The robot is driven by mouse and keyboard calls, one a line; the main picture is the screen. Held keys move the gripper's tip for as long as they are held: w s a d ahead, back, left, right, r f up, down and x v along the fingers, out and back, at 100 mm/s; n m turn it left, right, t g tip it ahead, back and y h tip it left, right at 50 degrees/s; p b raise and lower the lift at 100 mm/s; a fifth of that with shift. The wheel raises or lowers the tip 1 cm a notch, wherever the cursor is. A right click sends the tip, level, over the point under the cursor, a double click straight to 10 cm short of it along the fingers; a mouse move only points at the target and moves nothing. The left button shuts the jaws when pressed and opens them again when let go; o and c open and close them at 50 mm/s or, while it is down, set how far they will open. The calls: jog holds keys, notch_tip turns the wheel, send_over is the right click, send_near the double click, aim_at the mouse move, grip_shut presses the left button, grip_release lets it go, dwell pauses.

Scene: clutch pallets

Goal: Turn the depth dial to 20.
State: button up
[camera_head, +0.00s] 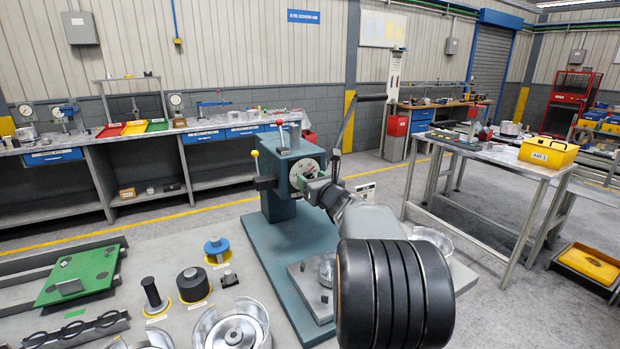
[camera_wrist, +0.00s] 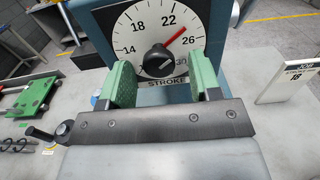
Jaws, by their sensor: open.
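The dial (camera_wrist: 140,28) is a white face on a blue-green press, marked 14, 18, 22, 26 and 30, with "STROKE" printed below. Its red pointer (camera_wrist: 176,36) lies between 22 and 26, near 24. A black round knob (camera_wrist: 158,60) sits at its centre. My gripper (camera_wrist: 160,68) is open, its green-padded fingers on either side of the knob with gaps visible on both sides. In the head view the dial (camera_head: 300,168) shows on the press, its lower part hidden by my gripper and arm.
The press (camera_head: 275,205) stands on a grey table, with a lever (camera_head: 346,122) rising beside it. A green board (camera_head: 82,273), black plugs (camera_head: 193,284) and metal bowls (camera_head: 233,325) lie left.

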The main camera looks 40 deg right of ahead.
jog(key=shift+w+d, duration=0.1)
jog(key=shift+w, duration=0.6)
jog(key=c, duration=0.9)
